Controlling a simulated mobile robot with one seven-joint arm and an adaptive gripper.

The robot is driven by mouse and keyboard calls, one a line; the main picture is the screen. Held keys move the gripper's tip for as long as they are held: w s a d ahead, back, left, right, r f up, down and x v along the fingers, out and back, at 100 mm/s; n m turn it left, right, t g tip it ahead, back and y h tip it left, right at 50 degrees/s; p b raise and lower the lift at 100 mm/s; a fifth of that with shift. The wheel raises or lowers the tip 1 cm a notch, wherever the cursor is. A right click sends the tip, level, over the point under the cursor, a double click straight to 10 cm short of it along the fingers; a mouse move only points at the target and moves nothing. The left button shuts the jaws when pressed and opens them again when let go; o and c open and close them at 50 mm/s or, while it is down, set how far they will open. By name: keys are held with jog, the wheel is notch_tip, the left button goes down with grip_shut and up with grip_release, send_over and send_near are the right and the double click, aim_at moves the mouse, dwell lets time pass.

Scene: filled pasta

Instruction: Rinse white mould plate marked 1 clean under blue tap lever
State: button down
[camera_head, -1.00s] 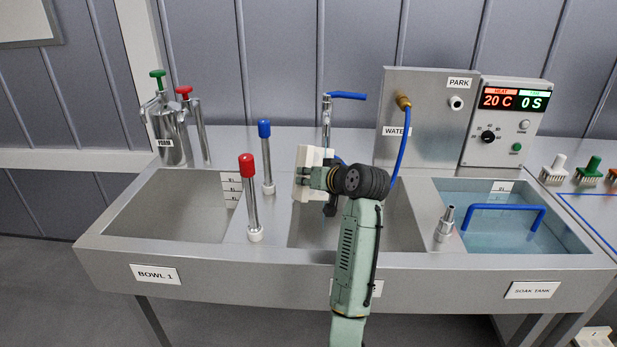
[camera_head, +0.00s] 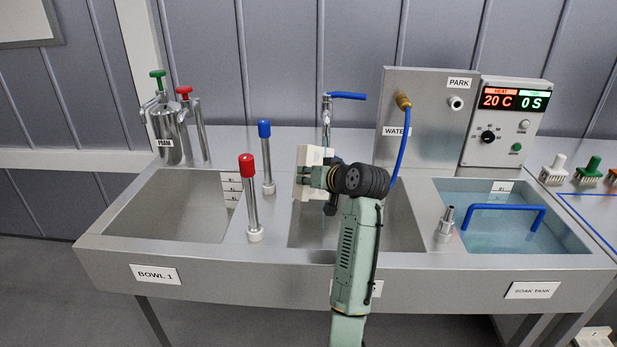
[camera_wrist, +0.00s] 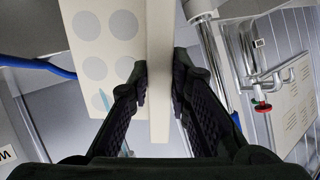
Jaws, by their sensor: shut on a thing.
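My gripper (camera_wrist: 160,88) is shut on a white mould plate (camera_head: 308,184), holding it on edge over the middle bowl (camera_head: 405,235). In the wrist view the plate (camera_wrist: 158,30) stands between the fingers, and round grey patches (camera_wrist: 122,25) show on its broad face. The mark on the plate cannot be read. The tap with the blue lever (camera_head: 347,95) stands just behind the plate, lever pointing right; its lower part is hidden by the plate and my gripper. Whether water runs cannot be told clearly.
Left is an empty bowl labelled BOWL 1 (camera_head: 157,274). Red (camera_head: 247,166) and blue (camera_head: 264,129) topped posts stand between the bowls. At right is the soak tank (camera_head: 565,252) with a blue handle (camera_head: 505,208). A blue hose (camera_head: 402,150) hangs behind my arm.

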jog(key=shift+w+d+r, duration=0.1)
jog(key=shift+w+d, duration=0.1)
jog(key=shift+w, duration=0.65)
jog(key=shift+w+d, duration=0.15)
jog(key=shift+w, duration=0.7)
dwell(1.0)
jog(key=shift+w+d, duration=0.1)
jog(key=shift+w+d, duration=0.3)
jog(key=shift+d, duration=0.3)
jog(key=shift+w+d, duration=0.3)
jog(key=shift+d, duration=0.3)
jog(key=shift+s+a, duration=0.1)
dwell(1.3)
jog(key=shift+s+a, duration=0.4)
jog(key=shift+s, duration=0.2)
jog(key=shift+s+a, duration=0.35)
jog(key=shift+s, duration=0.25)
dwell(1.4)
